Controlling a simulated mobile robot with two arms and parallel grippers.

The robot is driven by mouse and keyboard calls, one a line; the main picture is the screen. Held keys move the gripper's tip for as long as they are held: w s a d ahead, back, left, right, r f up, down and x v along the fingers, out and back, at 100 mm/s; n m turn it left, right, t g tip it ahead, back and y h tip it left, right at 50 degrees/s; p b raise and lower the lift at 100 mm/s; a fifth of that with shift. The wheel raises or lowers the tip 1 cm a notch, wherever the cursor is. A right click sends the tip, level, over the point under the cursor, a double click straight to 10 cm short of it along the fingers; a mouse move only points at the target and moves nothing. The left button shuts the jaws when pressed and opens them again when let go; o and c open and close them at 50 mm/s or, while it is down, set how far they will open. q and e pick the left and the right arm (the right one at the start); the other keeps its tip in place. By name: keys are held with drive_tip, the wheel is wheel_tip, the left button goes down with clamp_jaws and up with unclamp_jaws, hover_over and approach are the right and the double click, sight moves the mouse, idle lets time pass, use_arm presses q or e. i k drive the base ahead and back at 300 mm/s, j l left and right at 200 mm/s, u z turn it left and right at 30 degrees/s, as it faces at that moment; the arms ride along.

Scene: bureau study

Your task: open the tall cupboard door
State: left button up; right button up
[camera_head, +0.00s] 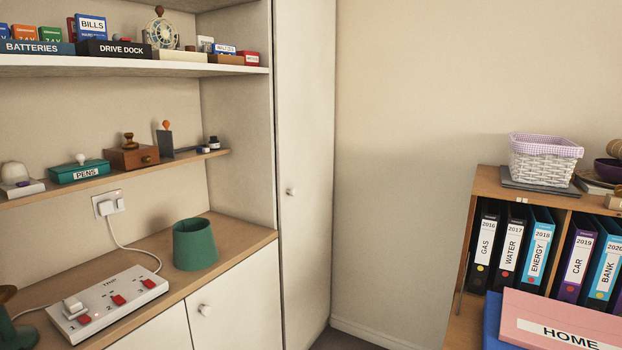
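The tall cupboard door (305,150) is a narrow cream panel in the middle of the head view, right of the open shelves. It looks shut, flush with its frame. A small round white knob (291,191) sits near its left edge, about halfway up the visible part. The door's top runs out of the picture. Neither of my grippers shows in this view.
A bookcase (487,180) with binders stands at right. Bare wall and some floor lie between.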

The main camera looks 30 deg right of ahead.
sight(305, 31)
drive_tip(key=i+l, duration=0.25)
drive_tip(key=i, duration=0.15)
drive_tip(key=i+l+z, duration=0.1)
drive_tip(key=i+l, duration=0.2)
drive_tip(key=i, duration=0.05)
